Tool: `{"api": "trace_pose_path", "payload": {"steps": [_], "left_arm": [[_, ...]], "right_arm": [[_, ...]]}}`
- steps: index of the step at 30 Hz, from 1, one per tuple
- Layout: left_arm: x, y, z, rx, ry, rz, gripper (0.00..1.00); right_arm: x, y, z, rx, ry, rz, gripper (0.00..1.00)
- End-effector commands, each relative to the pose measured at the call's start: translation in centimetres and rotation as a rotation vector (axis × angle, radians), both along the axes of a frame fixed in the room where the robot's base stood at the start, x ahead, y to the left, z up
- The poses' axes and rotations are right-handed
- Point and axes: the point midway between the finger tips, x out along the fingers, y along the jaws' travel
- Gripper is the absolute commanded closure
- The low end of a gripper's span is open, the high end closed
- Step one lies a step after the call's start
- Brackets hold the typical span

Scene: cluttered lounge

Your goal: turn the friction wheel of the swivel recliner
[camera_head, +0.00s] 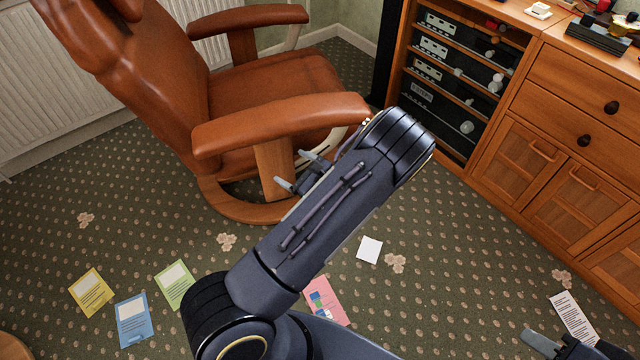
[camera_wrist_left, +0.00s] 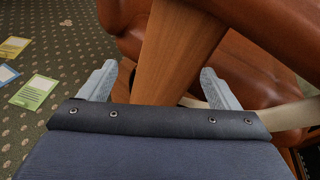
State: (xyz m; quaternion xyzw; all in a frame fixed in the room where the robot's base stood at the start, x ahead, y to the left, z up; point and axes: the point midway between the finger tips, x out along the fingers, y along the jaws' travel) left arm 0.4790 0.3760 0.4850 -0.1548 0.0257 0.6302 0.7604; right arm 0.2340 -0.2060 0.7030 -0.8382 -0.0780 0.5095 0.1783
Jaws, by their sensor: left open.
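The swivel recliner (camera_head: 275,85) stands at the upper left, with brown leather, wooden armrest supports and a round wooden base (camera_head: 225,205). A pale curved frame bar (camera_head: 322,142) shows under its near armrest; it also shows in the left wrist view (camera_wrist_left: 290,115). I cannot make out the friction wheel; my left arm covers part of that side. My left gripper (camera_head: 293,170) is open beside the near armrest support (camera_head: 274,168). In the left wrist view the support (camera_wrist_left: 172,50) rises between and beyond the open fingers (camera_wrist_left: 158,82). My right gripper (camera_head: 540,346) is partly visible at the lower right edge.
A wooden cabinet (camera_head: 565,85) with shelved audio units (camera_head: 440,75) stands at the right. A white radiator (camera_head: 50,75) lines the left wall. Several coloured papers, including a yellow one (camera_head: 90,292) and a pink one (camera_head: 325,300), lie on the patterned carpet, which is otherwise largely clear.

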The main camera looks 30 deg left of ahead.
Motion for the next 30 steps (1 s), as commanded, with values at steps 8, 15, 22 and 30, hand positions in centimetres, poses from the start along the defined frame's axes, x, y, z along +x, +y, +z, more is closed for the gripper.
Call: {"api": "trace_pose_path", "payload": {"steps": [8,15,22,30], "left_arm": [[6.5,-5.0,-11.2,0.339,0.215,-0.473,0.16],[8.3,-5.7,-13.1,0.403,0.254,-0.571,0.16],[10.7,-2.9,-13.1,0.400,0.253,-0.567,0.16],[12.7,-0.8,-13.0,0.398,0.255,-0.569,0.16]], "right_arm": [[0.0,0.0,-6.3,0.000,0.000,0.000,0.64],[0.0,0.0,-7.2,0.000,0.000,0.000,0.64],[0.0,0.0,-8.7,0.000,0.000,0.000,0.64],[0.0,0.0,-9.6,0.000,0.000,0.000,0.64]]}}
